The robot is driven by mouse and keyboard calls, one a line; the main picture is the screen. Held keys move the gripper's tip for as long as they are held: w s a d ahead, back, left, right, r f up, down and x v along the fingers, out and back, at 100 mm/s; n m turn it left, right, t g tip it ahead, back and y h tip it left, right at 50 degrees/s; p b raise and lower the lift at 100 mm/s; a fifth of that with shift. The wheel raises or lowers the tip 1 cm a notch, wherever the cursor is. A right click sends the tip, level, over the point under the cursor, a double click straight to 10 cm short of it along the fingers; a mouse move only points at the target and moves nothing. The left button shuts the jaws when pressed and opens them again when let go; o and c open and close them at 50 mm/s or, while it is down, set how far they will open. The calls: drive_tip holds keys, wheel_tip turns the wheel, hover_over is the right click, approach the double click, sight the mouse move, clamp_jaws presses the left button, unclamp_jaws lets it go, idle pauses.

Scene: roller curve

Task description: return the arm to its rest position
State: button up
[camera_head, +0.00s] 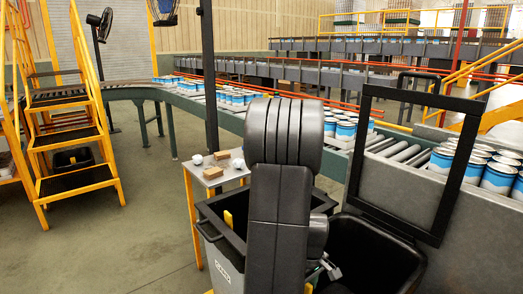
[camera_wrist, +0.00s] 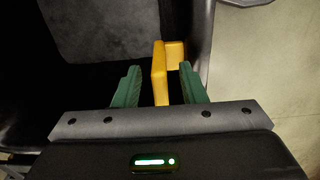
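My gripper (camera_wrist: 160,88) has two green fingers standing apart in the wrist view. A yellow angled piece (camera_wrist: 160,72) shows between and beyond them, with gaps on both sides. It lies against the dark inner wall of a bin, near the rim (camera_wrist: 200,45).
A labelled grey bin (camera_head: 222,262) and a black bin (camera_head: 375,250) stand close around my arm. Behind are a small table (camera_head: 200,178) with a brown box (camera_head: 212,173), and roller conveyors carrying blue-and-white cans (camera_head: 500,178). A black frame (camera_head: 400,165) stands right, yellow steps (camera_head: 70,150) left.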

wheel_tip(320, 180, down, 2)
drive_tip(key=shift+f, duration=0.1)
wheel_tip(320, 180, up, 33)
drive_tip(key=s+a+p, duration=0.1)
drive_tip(key=p, duration=2.1)
drive_tip(key=shift+a+p, duration=0.15)
drive_tip(key=shift+p, duration=0.15)
